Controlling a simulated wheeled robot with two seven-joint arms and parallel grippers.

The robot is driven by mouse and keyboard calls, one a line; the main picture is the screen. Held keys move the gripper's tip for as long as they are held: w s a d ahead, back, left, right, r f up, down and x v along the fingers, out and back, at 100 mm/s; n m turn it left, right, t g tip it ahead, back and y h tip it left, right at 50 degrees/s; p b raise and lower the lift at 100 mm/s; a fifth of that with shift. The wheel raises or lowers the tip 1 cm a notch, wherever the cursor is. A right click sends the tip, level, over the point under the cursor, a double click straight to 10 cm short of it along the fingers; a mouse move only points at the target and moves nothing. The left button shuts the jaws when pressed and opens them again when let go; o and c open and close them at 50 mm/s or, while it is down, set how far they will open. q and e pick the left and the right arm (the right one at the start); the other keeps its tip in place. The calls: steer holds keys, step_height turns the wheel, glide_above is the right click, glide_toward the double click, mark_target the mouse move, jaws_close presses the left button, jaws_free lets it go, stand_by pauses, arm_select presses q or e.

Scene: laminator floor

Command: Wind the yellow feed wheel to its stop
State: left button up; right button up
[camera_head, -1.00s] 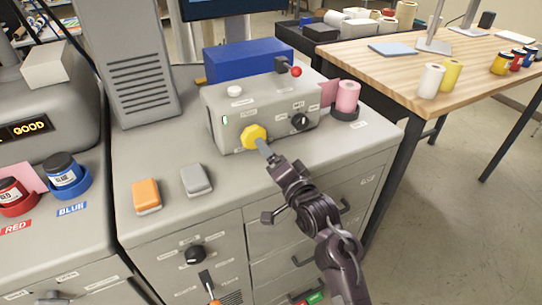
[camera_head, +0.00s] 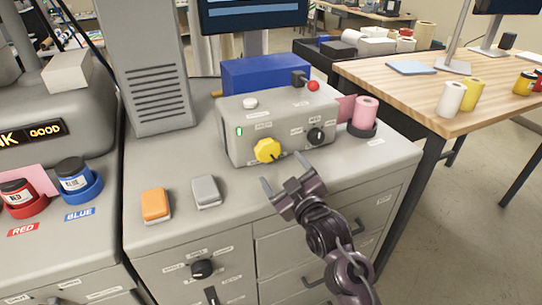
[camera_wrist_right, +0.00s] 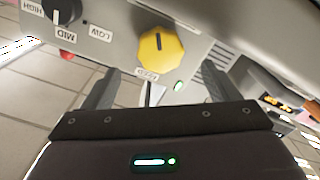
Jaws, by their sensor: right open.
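The yellow feed wheel (camera_head: 267,150) is a lobed knob with a dark pointer mark, low on the front of the grey control box (camera_head: 231,149). In the right wrist view the wheel (camera_wrist_right: 160,47) shows beyond the fingers, with a label below it. My right gripper (camera_head: 283,174) is open and empty, in front of and just below the wheel, apart from it. Its two fingers show spread in the right wrist view (camera_wrist_right: 155,88). My left gripper is not in view.
An orange block (camera_head: 156,204) and a grey block (camera_head: 206,191) lie on the cabinet top at left. A pink roll (camera_head: 365,111) stands right of the box.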

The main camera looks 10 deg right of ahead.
mark_target(270, 154)
steer(key=shift+w+r, duration=0.1)
steer(key=shift+w, duration=0.15)
steer(key=w+p, duration=0.1)
steer(key=w, duration=0.2)
steer(key=w+a+p, duration=0.1)
steer(key=w, duration=0.2)
steer(key=shift+a+p, duration=0.15)
steer(key=shift+p, duration=0.15)
steer(key=shift+w+a, duration=0.1)
steer(key=shift+w, duration=0.45)
steer(key=c, duration=0.9)
steer(key=shift+m, duration=0.7)
steer(key=shift+c, duration=0.2)
